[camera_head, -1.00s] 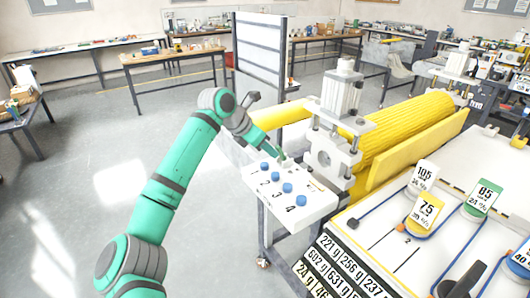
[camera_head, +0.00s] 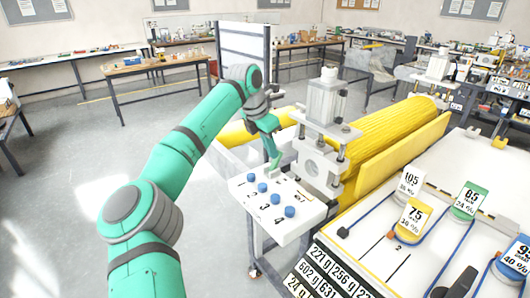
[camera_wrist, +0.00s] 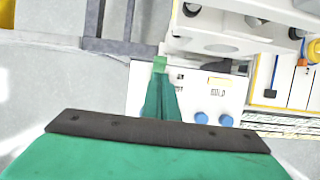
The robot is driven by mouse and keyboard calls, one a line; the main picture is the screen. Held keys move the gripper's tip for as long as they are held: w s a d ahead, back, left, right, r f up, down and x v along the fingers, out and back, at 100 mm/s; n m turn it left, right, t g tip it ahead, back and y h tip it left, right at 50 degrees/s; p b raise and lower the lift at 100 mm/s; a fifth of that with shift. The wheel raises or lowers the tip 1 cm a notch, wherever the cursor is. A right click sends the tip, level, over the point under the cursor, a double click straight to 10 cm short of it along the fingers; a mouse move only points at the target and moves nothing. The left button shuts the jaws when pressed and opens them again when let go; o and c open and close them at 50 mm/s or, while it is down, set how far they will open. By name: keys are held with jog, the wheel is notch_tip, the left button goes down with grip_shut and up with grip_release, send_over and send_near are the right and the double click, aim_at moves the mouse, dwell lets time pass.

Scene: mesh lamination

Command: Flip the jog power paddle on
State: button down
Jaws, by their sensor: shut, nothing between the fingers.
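The white control panel (camera_head: 312,207) carries a row of blue knobs numbered 1 to 4, with knob 4 (camera_head: 290,211) nearest. My gripper (camera_head: 274,166) is shut and empty, pointing down at the panel's far edge beside the press. In the wrist view my shut fingers (camera_wrist: 160,64) overlap the panel's edge, left of small printed labels (camera_wrist: 217,92) and two blue knobs (camera_wrist: 227,121). I cannot make out the jog power paddle; it may be hidden by the fingers. Whether the fingertips touch the panel cannot be told.
The white and grey press head (camera_head: 322,105) stands close to the right of my gripper. A long yellow roller (camera_head: 395,128) runs behind it. A bench with weight tags (camera_head: 414,215) and blue cords lies at the right. Open floor (camera_head: 60,190) is at the left.

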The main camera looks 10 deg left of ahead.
jog(key=shift+w+d, duration=0.5)
jog(key=shift+w, duration=0.25)
jog(key=shift+w+d, duration=0.15)
jog(key=shift+d, duration=0.45)
jog(key=shift+f, duration=0.15)
jog(key=a+v, duration=0.1)
jog(key=v, duration=1)
jog(key=shift+s+a, duration=0.2)
jog(key=shift+s, duration=0.05)
